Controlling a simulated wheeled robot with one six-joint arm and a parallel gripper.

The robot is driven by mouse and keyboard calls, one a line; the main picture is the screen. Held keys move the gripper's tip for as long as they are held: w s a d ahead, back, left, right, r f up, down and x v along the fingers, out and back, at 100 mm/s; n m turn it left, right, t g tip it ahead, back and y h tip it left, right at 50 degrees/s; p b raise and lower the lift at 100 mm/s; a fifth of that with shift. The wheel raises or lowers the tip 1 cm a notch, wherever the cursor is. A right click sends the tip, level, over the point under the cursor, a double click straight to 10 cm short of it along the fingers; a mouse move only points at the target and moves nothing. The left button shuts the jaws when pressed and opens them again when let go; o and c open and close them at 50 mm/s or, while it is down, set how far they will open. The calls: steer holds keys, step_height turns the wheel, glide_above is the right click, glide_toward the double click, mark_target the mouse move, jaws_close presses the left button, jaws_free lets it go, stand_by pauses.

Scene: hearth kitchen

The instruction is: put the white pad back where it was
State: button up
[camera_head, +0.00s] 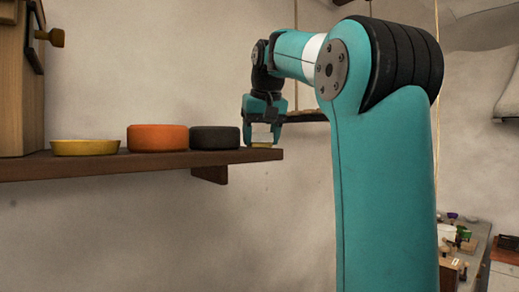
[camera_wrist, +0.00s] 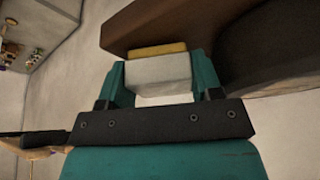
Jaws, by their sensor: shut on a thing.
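My gripper (camera_head: 262,120) points down at the right end of the wooden shelf and is shut on the white pad (camera_head: 261,131). In the wrist view the white pad (camera_wrist: 158,73) sits between the two teal fingers of my gripper (camera_wrist: 165,80). A yellow piece (camera_head: 262,145) shows right below the pad, at the shelf top; it also shows just beyond the pad in the wrist view (camera_wrist: 158,49). I cannot tell whether the pad touches it or is joined to it.
The brown shelf (camera_head: 100,167) also bears a black round thing (camera_head: 215,138) close left of my gripper, an orange round thing (camera_head: 158,137) and a shallow yellow dish (camera_head: 86,147). A wooden cabinet (camera_head: 22,90) stands at the far left. The shelf ends just right of my gripper.

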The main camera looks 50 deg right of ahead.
steer(key=shift+f, duration=0.2)
steer(key=o, duration=0.7)
steer(key=p+v, duration=1)
steer(key=v, duration=0.2)
steer(key=shift+r, duration=0.25)
